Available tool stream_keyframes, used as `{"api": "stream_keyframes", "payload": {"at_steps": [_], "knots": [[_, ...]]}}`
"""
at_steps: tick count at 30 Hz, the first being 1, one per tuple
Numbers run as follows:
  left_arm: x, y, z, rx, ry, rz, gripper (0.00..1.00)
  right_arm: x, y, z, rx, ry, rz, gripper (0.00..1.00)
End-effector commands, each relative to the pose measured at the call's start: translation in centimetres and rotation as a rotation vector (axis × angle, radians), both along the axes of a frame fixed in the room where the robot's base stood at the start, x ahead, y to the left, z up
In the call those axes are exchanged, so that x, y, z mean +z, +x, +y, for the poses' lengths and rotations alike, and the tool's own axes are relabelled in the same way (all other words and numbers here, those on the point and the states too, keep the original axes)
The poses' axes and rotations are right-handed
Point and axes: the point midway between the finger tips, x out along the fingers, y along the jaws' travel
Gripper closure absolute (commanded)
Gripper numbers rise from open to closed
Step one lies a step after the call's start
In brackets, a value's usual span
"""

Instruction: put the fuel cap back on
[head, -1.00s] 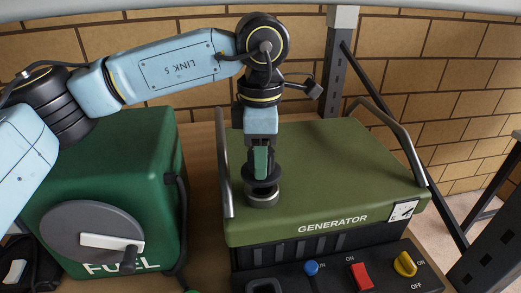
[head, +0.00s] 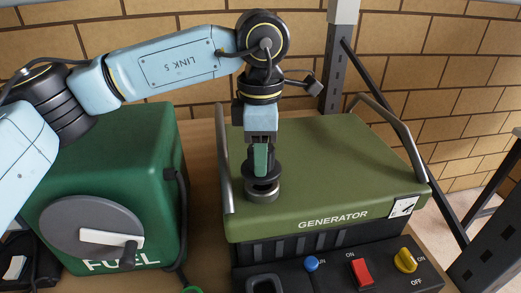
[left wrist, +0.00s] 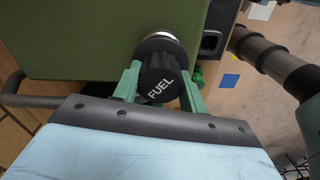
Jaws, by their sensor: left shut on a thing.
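The generator (head: 330,160) has an olive-green top with a silver filler neck (head: 263,193) near its left front corner. My left gripper (head: 261,160) points down over this neck, its green fingers shut on the black fuel cap (head: 262,171). In the left wrist view the cap (left wrist: 160,80), lettered FUEL, sits between the two green fingers (left wrist: 157,90). The silver rim of the neck (left wrist: 160,38) shows just behind it. The cap looks roughly lined up with the neck; I cannot tell whether they touch. My right gripper is not in view.
A metal handle bar (head: 224,160) stands close left of the gripper; another (head: 395,135) is at the right. A green fuel box (head: 140,150) with a grey reel stands at the left. The front panel holds a blue knob (head: 312,263), red switch (head: 361,272) and yellow knob (head: 405,259).

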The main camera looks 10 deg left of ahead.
Motion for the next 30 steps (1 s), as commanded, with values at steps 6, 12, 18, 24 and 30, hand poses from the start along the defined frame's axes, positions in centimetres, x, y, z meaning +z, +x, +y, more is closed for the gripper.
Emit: {"api": "stream_keyframes", "payload": {"at_steps": [6, 12, 18, 24, 30], "knots": [[-0.5, 0.0, 0.0, 0.0, -0.001, 0.0, 0.81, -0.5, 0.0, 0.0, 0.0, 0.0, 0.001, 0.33], [-0.9, 0.0, 0.0, 0.0, -0.001, 0.0, 0.81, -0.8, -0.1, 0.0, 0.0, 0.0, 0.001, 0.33], [-1.3, 0.0, 0.0, 0.0, -0.001, 0.0, 0.81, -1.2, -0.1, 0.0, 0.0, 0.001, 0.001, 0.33], [-1.7, 0.0, 0.0, 0.0, -0.001, 0.0, 0.81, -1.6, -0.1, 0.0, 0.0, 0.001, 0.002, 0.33], [-2.1, 0.0, 0.0, 0.0, -0.001, -0.001, 0.81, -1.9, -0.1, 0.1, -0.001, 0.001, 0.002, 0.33]]}}
